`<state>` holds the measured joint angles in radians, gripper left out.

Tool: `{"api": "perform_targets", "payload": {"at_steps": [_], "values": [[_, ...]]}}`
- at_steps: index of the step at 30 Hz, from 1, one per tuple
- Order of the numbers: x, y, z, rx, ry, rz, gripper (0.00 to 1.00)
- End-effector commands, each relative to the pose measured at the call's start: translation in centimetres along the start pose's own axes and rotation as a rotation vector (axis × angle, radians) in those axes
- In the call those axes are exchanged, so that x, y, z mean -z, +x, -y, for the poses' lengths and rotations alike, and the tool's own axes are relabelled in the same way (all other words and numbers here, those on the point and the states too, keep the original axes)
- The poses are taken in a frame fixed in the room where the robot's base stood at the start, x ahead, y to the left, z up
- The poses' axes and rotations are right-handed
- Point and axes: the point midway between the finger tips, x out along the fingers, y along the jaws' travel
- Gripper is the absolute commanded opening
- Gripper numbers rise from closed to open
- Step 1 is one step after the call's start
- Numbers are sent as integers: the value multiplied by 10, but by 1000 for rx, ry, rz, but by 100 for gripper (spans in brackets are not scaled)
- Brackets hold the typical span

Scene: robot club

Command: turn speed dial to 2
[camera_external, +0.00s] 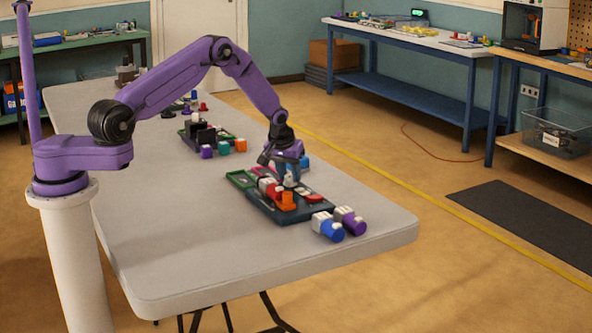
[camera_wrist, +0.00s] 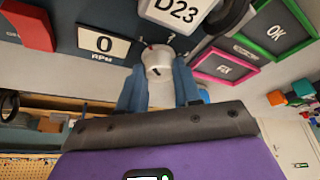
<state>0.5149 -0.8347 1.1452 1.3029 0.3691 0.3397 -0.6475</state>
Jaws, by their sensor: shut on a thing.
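The speed dial is a small whitish knob (camera_wrist: 158,62) on a dark panel, with tick marks around its far side. A display (camera_wrist: 103,44) beside the dial reads 0 RPM.
A green-framed tray (camera_wrist: 311,27) marked OK and a pink-framed tray (camera_wrist: 196,68) marked FIX lie beside the panel. Red and orange parts (camera_external: 287,201) stand close to my gripper. Blue and purple motors (camera_external: 331,231) lie near the table's front corner. The table's near left is clear.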

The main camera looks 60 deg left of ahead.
Motion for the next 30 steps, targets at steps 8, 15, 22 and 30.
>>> {"api": "perform_targets", "payload": {"at_steps": [8,15,22,30], "values": [[0,0,3,-67,165,2,3],[1,0,4,-122,293,3,3],[1,0,5,-173,414,3,3],[1,0,5,-234,558,4,3]]}}
